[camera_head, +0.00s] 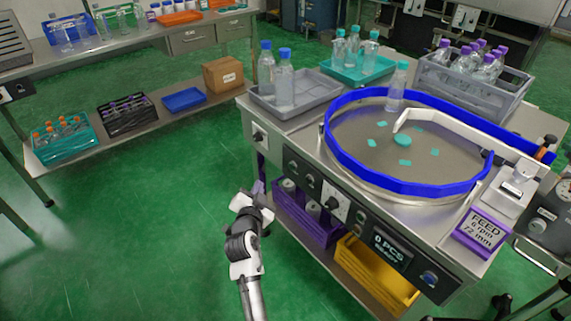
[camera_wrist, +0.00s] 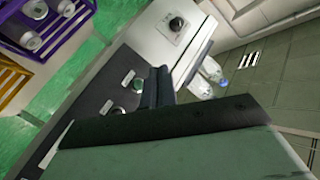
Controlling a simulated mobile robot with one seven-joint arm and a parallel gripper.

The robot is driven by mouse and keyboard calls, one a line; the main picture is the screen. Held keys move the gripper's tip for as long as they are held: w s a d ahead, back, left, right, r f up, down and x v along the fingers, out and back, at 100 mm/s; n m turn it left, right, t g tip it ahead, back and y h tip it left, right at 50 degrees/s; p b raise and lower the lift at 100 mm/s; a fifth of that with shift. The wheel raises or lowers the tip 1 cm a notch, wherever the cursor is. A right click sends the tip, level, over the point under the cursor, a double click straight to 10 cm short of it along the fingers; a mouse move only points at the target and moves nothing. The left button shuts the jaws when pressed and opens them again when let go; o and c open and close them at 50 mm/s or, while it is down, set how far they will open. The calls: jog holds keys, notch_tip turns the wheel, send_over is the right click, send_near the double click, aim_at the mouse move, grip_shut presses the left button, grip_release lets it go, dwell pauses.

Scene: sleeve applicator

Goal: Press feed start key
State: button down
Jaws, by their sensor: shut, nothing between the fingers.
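The bottle feeder's front panel shows in the head view, with two small round keys, a left one (camera_head: 293,166) and a right one (camera_head: 310,181), on its dark strip. In the wrist view the two keys show beside the fingers, one nearer (camera_wrist: 136,83) and one lower (camera_wrist: 118,110), each with a pale label too small to read. My gripper (camera_head: 258,189) is shut and empty, in front of the panel's left part. Its dark fingertips (camera_wrist: 155,72) appear close to the nearer key; contact cannot be told. Which key is feed start cannot be read.
Knobs on white plates sit at the panel's left end (camera_head: 259,137) and middle (camera_head: 337,203). A display (camera_head: 388,248) reads "0 PCS READY", with a blue button (camera_head: 429,278) to its right. A purple crate (camera_head: 325,236) and yellow bin (camera_head: 347,262) stand below. Green floor is clear at left.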

aim_at(292, 167)
jog(key=shift+r, duration=0.1)
jog(key=w+d+p, duration=0.4)
jog(key=w+d, duration=0.1)
jog(key=d, duration=0.2)
jog(key=shift+p, duration=0.4)
dwell(2.0)
jog(key=shift+w+d, duration=0.3)
jog(key=shift+d, duration=0.05)
